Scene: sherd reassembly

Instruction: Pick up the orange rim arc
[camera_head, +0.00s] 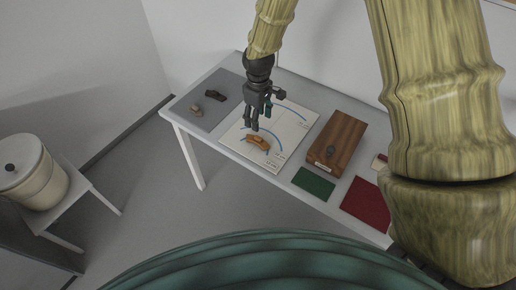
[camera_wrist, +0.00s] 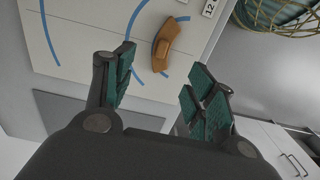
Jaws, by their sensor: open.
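The orange rim arc (camera_head: 260,139) is a small curved piece lying on a white board (camera_head: 240,158) marked with blue arcs. In the wrist view the rim arc (camera_wrist: 160,52) lies across a blue line, beyond the fingertips and roughly in line with the gap between them. My gripper (camera_head: 256,124) is open and empty, close above the board, just behind the rim arc in the head view. In the wrist view both green-padded fingers of my gripper (camera_wrist: 163,72) are spread apart, with neither touching the rim arc. The height gap is hard to judge.
Two brown sherds, one dark (camera_head: 215,95) and one lighter (camera_head: 196,109), lie on a grey mat (camera_head: 196,91) to the left. A wooden block (camera_head: 345,131) with a dark knob stands right of the board. Green (camera_head: 314,184) and red (camera_head: 366,203) mats lie in front.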

